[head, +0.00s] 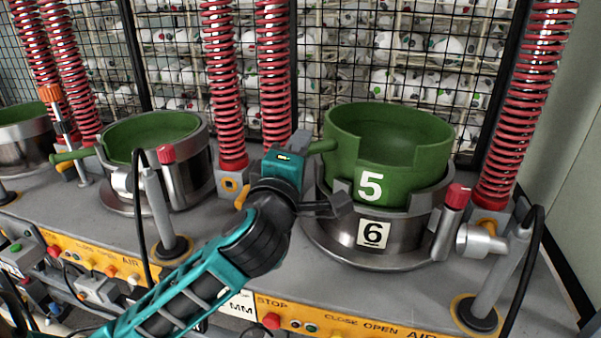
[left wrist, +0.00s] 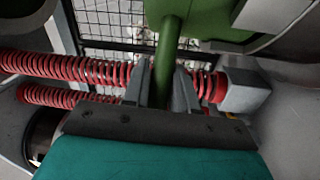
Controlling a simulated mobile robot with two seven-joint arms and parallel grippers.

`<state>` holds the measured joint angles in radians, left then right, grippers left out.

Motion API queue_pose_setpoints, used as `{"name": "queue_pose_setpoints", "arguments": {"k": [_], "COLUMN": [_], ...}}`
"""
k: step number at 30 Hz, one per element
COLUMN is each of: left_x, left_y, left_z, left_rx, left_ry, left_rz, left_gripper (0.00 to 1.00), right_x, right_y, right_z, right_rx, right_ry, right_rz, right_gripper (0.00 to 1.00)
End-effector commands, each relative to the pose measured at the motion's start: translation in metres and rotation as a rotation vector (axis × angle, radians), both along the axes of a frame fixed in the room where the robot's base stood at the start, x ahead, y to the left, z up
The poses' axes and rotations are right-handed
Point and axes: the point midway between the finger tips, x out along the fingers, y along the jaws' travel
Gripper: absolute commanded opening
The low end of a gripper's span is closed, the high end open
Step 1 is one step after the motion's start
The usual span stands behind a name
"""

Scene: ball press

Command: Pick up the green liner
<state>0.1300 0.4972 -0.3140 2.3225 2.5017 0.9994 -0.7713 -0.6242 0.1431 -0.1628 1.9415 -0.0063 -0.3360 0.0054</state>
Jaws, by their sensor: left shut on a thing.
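The green liner (head: 400,180), marked 5, sits in the metal pot (head: 372,240) marked 6, its upper part standing above the metal rim. A green handle (head: 322,146) sticks out from its left side. My left gripper (head: 305,148) is at that handle, left of the liner. In the left wrist view the handle (left wrist: 166,62) runs down between the two fingers (left wrist: 162,88), which are shut on it. The liner's green underside or wall (left wrist: 205,18) shows at the top there. My right gripper is not in view.
Another pot with a green liner (head: 155,132) stands to the left, and a third at the far left edge. Red springs (head: 275,75) rise behind the pots. A grey post with a red cap (head: 455,197) stands right of pot 6. A wire mesh with white balls is behind.

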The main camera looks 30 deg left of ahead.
Motion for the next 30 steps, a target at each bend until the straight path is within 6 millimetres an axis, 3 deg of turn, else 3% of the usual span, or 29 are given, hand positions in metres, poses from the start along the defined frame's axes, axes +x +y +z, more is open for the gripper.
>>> {"name": "queue_pose_setpoints", "arguments": {"k": [1,15,22,30], "left_x": [0.000,-0.001,0.000,-0.001], "left_y": [0.001,0.001,0.001,0.000], "left_z": [0.014,0.094,0.114,0.118], "left_rx": [0.003,0.001,0.001,0.000], "left_ry": [-0.013,-0.012,-0.008,-0.005], "left_rz": [0.003,0.001,0.002,0.000], "left_gripper": [0.00,0.00,0.00,0.00], "right_x": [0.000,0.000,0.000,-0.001], "right_y": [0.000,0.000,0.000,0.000], "right_z": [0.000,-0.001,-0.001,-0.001], "right_rx": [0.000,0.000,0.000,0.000], "right_ry": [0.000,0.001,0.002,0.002], "right_rz": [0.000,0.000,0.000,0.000], "right_gripper": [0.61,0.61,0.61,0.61]}}
